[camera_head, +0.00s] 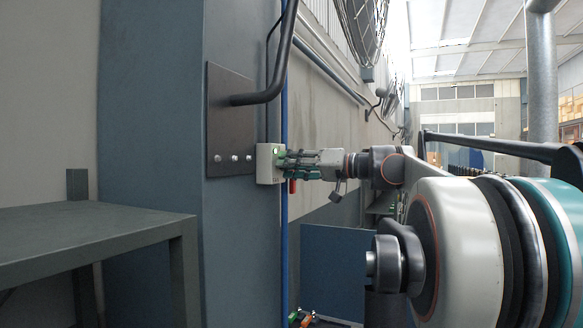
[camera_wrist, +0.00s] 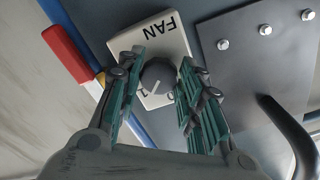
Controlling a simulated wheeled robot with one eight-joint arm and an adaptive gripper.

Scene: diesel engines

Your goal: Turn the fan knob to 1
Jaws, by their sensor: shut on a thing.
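The fan control box (camera_head: 266,163) is a small pale box on the blue column. In the wrist view the box (camera_wrist: 150,39) carries the word FAN and a dark round knob (camera_wrist: 157,78) with a pale pointer line. In the head view my gripper (camera_head: 281,163) reaches the box from the right.
A blue pipe (camera_head: 284,240) and a red-handled part (camera_wrist: 66,52) run close by. A grey table (camera_head: 90,235) stands at left.

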